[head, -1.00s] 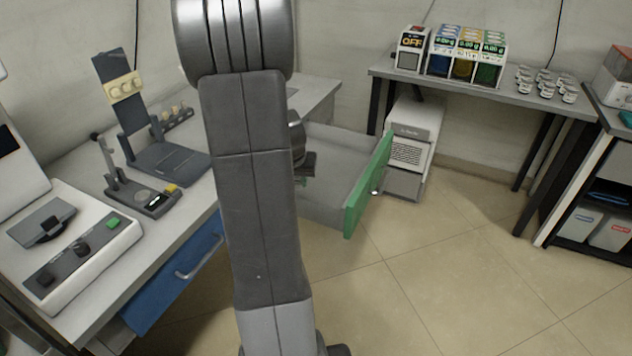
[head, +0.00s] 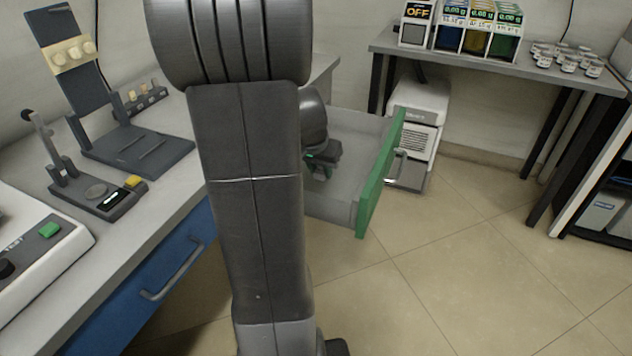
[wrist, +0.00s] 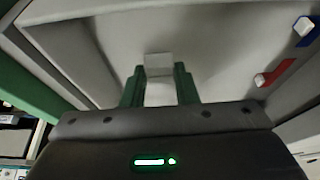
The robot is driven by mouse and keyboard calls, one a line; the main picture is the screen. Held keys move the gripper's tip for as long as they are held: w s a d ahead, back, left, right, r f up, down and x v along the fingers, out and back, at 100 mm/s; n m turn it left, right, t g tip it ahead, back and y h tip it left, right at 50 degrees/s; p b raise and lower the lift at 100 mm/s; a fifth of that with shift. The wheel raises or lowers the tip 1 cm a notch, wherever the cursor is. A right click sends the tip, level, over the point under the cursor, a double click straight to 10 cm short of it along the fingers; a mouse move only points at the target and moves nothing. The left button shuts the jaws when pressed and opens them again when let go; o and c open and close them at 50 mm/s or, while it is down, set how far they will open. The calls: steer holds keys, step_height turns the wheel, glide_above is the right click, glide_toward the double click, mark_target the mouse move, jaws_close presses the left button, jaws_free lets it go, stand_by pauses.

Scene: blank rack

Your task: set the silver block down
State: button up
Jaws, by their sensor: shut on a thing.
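The silver block (wrist: 158,64) shows in the wrist view as a pale grey block between the two green fingers of my gripper (wrist: 159,86). The gripper is shut on it. In the head view my gripper (head: 321,168) is at the open drawer with the green front (head: 381,176), within its outline; the block cannot be made out there. In the wrist view the block is against the drawer's pale interior (wrist: 215,50). I cannot tell whether it touches the drawer floor. My arm hides the drawer's left part in the head view.
A red piece (wrist: 275,73) and a blue-and-white piece (wrist: 304,28) lie to the right in the wrist view. A bench (head: 160,215) with a blue drawer (head: 150,290) is on the left. A white machine (head: 416,125) stands behind the green front. Floor at right is clear.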

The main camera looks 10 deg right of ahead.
mark_target(320, 186)
steer(key=shift+f+b, duration=0.9)
steer(key=shift+f, duration=1.95)
steer(key=shift+f, duration=0.2)
steer(key=o, duration=1.1)
steer(key=shift+c, duration=0.2)
steer(key=shift+a+r, duration=0.1)
steer(key=shift+r, duration=0.45)
steer(key=p+v, duration=0.3)
steer(key=v, duration=0.8)
steer(key=shift+s, duration=0.2)
steer(key=shift+a+r, duration=0.1)
